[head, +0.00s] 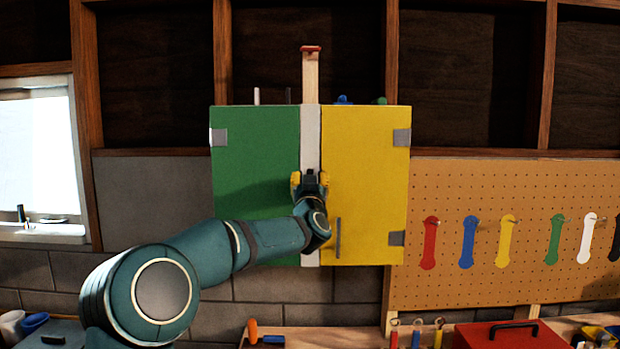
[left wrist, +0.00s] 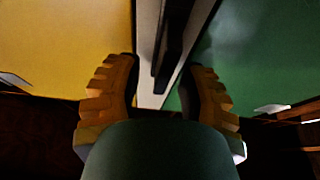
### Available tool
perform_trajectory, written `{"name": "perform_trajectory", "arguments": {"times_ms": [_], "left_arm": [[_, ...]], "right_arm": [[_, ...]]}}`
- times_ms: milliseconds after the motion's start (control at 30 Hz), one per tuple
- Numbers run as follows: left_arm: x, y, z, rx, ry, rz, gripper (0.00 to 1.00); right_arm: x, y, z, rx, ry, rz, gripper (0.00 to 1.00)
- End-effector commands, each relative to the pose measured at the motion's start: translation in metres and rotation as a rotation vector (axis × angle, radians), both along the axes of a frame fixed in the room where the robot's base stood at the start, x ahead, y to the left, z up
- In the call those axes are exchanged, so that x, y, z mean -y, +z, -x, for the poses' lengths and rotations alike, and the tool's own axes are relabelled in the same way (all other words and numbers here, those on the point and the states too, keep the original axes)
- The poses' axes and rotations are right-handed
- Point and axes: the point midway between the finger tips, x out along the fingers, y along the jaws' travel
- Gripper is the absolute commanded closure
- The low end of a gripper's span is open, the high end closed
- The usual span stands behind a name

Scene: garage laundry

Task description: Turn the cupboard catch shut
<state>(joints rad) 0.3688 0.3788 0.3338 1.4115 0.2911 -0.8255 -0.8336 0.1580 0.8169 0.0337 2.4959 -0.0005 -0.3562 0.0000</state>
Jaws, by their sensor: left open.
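The cupboard hangs on the wall with a green door (head: 255,150) on the left and a yellow door (head: 365,155) on the right. Both doors look closed, with a pale strip (head: 310,135) between them. My left gripper (head: 310,183) is at this strip, its yellow fingers apart. In the left wrist view a dark bar (left wrist: 176,40), which looks like the catch, lies lengthwise over the strip. The open fingers (left wrist: 161,85) stand on either side of it; I cannot tell whether they touch it. In the head view my gripper and wrist hide most of the catch.
A grey handle (head: 338,238) is on the yellow door, close right of my wrist. A wooden post with a red top (head: 311,70) rises above the cupboard. A pegboard (head: 500,185) with coloured tools is at right; a bench with a red toolbox (head: 497,334) is below.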

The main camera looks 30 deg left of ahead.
Motion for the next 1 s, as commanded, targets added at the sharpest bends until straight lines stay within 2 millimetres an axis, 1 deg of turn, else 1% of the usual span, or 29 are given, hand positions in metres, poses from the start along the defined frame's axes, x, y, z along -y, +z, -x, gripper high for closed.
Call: {"name": "perform_trajectory", "arguments": {"times_ms": [200, 233, 267, 300, 333, 367, 767, 1000], "left_arm": [[-0.0003, -0.0002, -0.0003, 0.000, 0.000, 0.000, 0.61], [-0.0002, -0.0001, -0.0002, 0.000, 0.000, 0.000, 0.58], [-0.0002, -0.0001, -0.0002, 0.000, 0.000, 0.000, 0.68], [-0.0002, 0.0000, -0.0001, 0.000, 0.000, 0.000, 0.82], [-0.0003, 0.0000, -0.0001, 0.000, 0.000, 0.000, 0.93], [-0.0003, 0.0000, -0.0001, 0.000, 0.000, 0.000, 1.00], [-0.0005, 0.0004, 0.0002, 0.006, 0.001, 0.007, 1.00], [-0.0015, -0.0002, 0.0011, 0.049, 0.001, 0.076, 1.00]], "right_arm": [[-0.0001, -0.0002, 0.0000, 0.000, 0.000, 0.000, 1.00], [-0.0001, -0.0002, 0.0000, 0.000, 0.000, 0.000, 1.00], [-0.0001, -0.0002, 0.0000, 0.000, 0.000, 0.000, 1.00], [-0.0001, -0.0002, 0.0000, 0.000, 0.000, 0.000, 1.00], [-0.0001, -0.0002, 0.0000, 0.000, 0.000, 0.000, 1.00], [0.0000, -0.0001, 0.0000, 0.000, 0.000, 0.000, 1.00], [-0.0001, -0.0010, 0.0001, 0.000, 0.000, 0.000, 1.00], [0.0000, -0.0075, 0.0003, 0.000, -0.001, 0.000, 1.00]]}}
